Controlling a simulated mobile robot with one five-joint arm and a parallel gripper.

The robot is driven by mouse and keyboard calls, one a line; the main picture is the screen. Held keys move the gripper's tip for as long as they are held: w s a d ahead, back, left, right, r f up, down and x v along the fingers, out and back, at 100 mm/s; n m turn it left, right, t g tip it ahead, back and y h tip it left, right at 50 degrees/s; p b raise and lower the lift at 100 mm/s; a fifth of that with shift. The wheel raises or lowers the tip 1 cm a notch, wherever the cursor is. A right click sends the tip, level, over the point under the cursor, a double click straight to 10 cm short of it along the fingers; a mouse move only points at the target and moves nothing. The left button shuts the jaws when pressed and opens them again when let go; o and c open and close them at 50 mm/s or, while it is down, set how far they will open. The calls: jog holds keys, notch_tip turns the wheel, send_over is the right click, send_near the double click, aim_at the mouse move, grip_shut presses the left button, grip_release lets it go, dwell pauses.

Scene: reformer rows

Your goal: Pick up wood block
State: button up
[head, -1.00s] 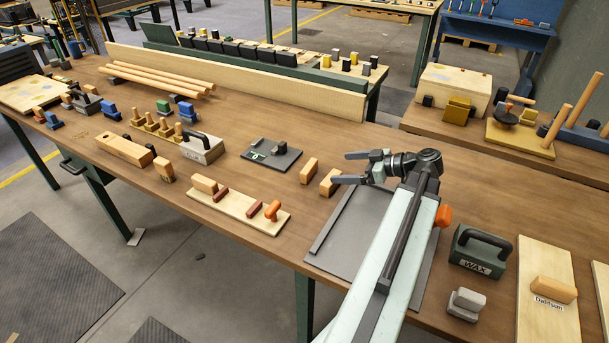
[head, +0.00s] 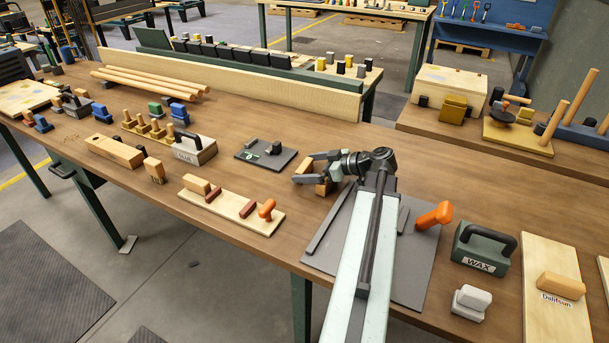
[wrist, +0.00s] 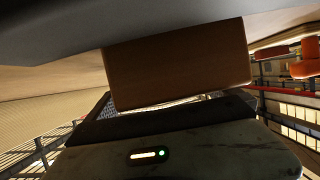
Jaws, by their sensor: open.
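Two small wood blocks stand close together on the workbench in the head view. The farther wood block (head: 305,165) shows between the fingers of my gripper (head: 304,168). The nearer wood block (head: 323,189) is partly covered by the near finger. My gripper is open and low over the bench, pointing left. In the wrist view a brown wood block (wrist: 178,65) is very close, below a dark grey finger at the top and above a dark part of my gripper at the bottom. Whether either finger touches a block cannot be told.
A dark plate with small parts (head: 266,154) lies left of the gripper. A pale board with a block and knobs (head: 232,210) is nearer the front edge. A grey mat (head: 415,265) lies under my arm. A green wax box (head: 482,248) stands to the right.

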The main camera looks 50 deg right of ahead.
jog(key=c, duration=1.3)
jog(key=shift+r+p, duration=0.65)
jog(key=shift+p, duration=0.1)
notch_tip(320, 180, up, 3)
jog(key=p, duration=0.3)
jog(key=shift+r, duration=0.1)
jog(key=d, duration=1.5)
jog(key=shift+w+d+r+p, duration=0.25)
jog(key=shift+p, duration=0.1)
jog(key=shift+d+r, duration=0.1)
jog(key=shift+d, duration=0.15)
